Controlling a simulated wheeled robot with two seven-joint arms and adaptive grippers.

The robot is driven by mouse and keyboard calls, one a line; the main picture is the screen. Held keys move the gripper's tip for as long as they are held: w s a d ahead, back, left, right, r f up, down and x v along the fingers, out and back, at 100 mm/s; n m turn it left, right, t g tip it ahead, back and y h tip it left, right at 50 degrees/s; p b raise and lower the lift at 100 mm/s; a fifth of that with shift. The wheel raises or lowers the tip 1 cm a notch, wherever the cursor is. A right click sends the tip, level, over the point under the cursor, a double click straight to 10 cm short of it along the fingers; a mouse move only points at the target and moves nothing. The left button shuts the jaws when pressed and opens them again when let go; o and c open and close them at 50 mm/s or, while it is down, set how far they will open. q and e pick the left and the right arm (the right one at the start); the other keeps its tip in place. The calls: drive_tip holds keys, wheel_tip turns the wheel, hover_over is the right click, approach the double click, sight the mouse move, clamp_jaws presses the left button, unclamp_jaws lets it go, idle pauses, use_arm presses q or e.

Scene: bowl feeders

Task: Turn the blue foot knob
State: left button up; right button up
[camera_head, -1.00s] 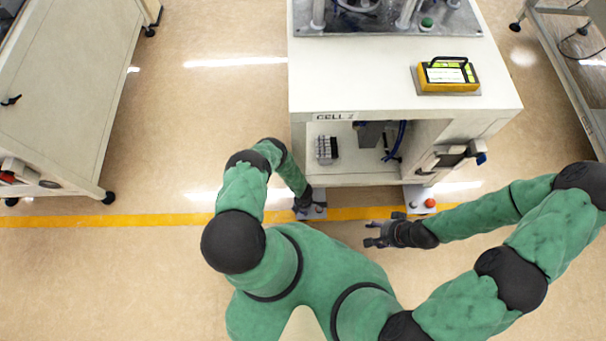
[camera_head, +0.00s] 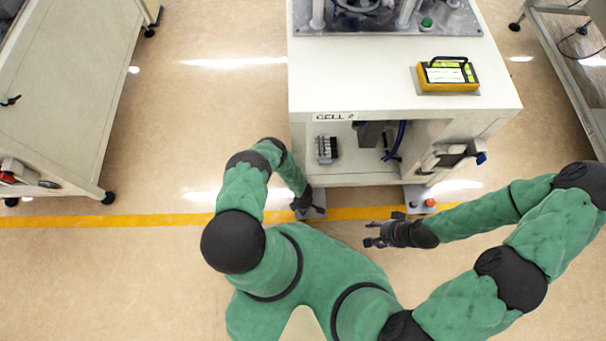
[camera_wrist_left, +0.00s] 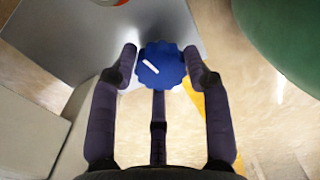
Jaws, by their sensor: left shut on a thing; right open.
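The blue foot knob (camera_wrist_left: 162,65) is a scalloped disc with a short white mark on its top, seen in the left wrist view. My left gripper (camera_wrist_left: 164,66) is shut on it, with fingers on both sides and a third finger below it. In the head view my left gripper (camera_head: 310,207) is at the grey foot plate (camera_head: 302,214) by the cabinet's front left corner; the knob is hidden there. My right gripper (camera_head: 374,234) is open and empty, above the floor in front of the cabinet.
The white cabinet (camera_head: 340,85) marked CELL stands ahead. A second foot plate with a red knob (camera_head: 430,203) is near my right gripper. A yellow-cased device (camera_head: 447,75) lies on the cabinet top. A yellow line (camera_head: 160,219) crosses the floor. Open floor lies to the left.

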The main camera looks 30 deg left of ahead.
use_arm(q)
drive_tip(key=shift+w+r, duration=0.1)
drive_tip(key=shift+w, duration=0.3)
drive_tip(key=o, duration=1)
drive_tip(key=shift+o, duration=0.6)
drive_tip(key=shift+d, duration=0.1)
drive_tip(key=shift+s, duration=0.15)
drive_tip(key=shift+s, duration=0.1)
drive_tip(key=shift+r, duration=3.7)
